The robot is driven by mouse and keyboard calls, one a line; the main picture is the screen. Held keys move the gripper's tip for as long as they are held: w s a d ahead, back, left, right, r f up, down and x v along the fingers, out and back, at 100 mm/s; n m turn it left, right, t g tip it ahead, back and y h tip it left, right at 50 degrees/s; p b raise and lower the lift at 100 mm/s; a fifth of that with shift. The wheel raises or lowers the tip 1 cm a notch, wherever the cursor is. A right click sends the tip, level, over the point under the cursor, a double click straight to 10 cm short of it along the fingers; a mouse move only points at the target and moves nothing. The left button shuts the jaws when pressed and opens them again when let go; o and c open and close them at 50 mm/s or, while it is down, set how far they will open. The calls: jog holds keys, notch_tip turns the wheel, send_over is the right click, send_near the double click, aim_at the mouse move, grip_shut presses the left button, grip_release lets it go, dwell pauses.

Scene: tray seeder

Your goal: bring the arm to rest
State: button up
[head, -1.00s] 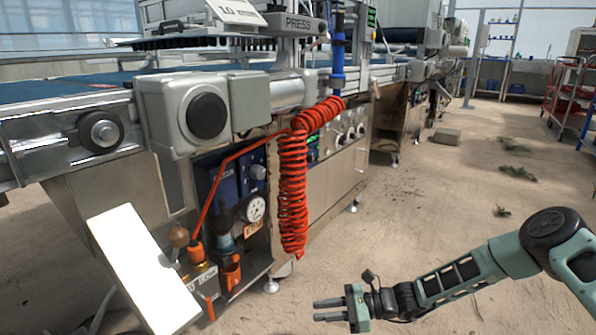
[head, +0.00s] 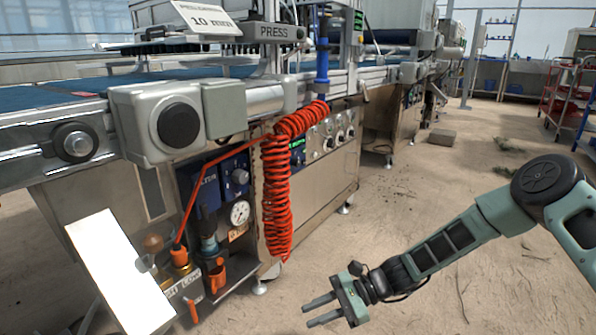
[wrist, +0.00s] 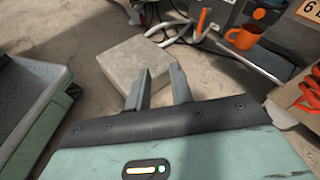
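My gripper (head: 308,316) hangs low in front of the tray seeder, at the bottom middle of the head view. Its two fingers point left and slightly down, with a gap between them. In the wrist view my gripper (wrist: 160,74) also shows two parted fingers with nothing held between them. My arm is bent, running from the right edge down to the gripper. The tray seeder (head: 310,185) stands to the left and behind the gripper, apart from it.
A red coiled hose (head: 276,190) hangs from the seeder near the gripper's far side. A white panel (head: 120,270) leans out at lower left. A grey block (wrist: 138,64) and an orange cup (wrist: 245,37) show beyond the fingers. Sandy floor (head: 420,180) is mostly clear.

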jog(key=s+a+r+n+g+h+p, duration=0.1)
jog(key=s+r+n+g+h+p, duration=0.15)
jog(key=s+r+n+h, duration=0.45)
jog(key=s+d+r+n+t+h+p, duration=0.2)
jog(key=s+d+r+n, duration=0.2)
jog(key=s+r, duration=0.3)
jog(key=s+d+r+n+t+h+p, duration=0.25)
jog(key=s+r+n, duration=0.3)
jog(key=r, duration=0.35)
jog(key=s+d+r+n+t+h+p, duration=0.1)
jog(key=s+d+r+n+h+p, duration=0.1)
jog(key=s+d+r+n, duration=0.4)
notch_tip(320, 180, up, 40)
jog(key=a+m+p, duration=0.1)
jog(key=m+p, duration=0.1)
jog(key=p, duration=3.6)
jog(key=shift+s+a, duration=0.25)
jog(key=shift+a, duration=0.05)
